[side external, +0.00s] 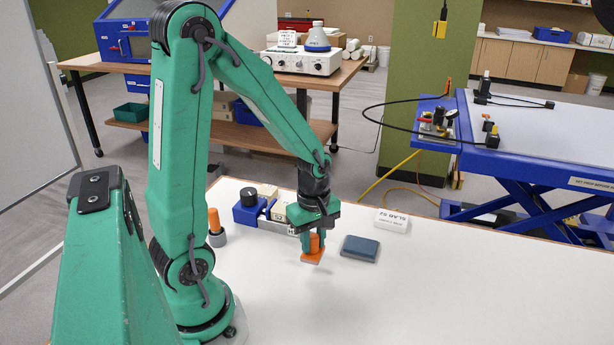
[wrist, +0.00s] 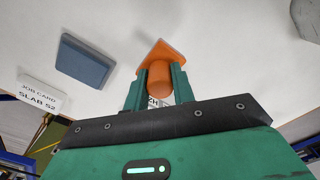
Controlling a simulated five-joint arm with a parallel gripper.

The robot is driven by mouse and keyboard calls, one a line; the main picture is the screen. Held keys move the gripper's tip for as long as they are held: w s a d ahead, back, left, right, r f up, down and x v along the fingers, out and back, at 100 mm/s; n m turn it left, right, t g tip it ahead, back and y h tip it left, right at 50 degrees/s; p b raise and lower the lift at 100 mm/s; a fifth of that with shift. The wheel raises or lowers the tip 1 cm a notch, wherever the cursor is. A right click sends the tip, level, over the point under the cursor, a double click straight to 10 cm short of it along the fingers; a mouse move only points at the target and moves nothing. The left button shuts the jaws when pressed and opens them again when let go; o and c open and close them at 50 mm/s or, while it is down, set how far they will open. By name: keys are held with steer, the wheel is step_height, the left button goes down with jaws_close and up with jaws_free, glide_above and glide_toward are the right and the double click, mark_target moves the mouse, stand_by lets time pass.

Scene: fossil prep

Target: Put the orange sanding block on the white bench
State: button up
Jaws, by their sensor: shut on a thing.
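The orange sanding block (side external: 312,256) has a flat base and an upright round handle. My gripper (side external: 315,238) is shut on its handle and points down over the white bench (side external: 450,290). In the wrist view the block (wrist: 160,52) shows between the two green fingers of my gripper (wrist: 160,80), its handle held between them. Its base seems just above or on the bench top (wrist: 230,40); I cannot tell whether they touch.
A blue-grey pad (side external: 360,248) lies right of the block, with a white job card (side external: 391,221) behind it. A blue holder (side external: 250,211) with several items and an orange-handled tool (side external: 215,228) stand to the left. The bench's front right is clear.

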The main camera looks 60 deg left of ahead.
mark_target(313, 251)
steer(key=shift+f, duration=1.8)
steer(key=shift+f, duration=0.15)
steer(key=o, duration=1)
steer(key=shift+c, duration=0.2)
steer(key=shift+r, duration=0.2)
steer(key=shift+r, duration=6)
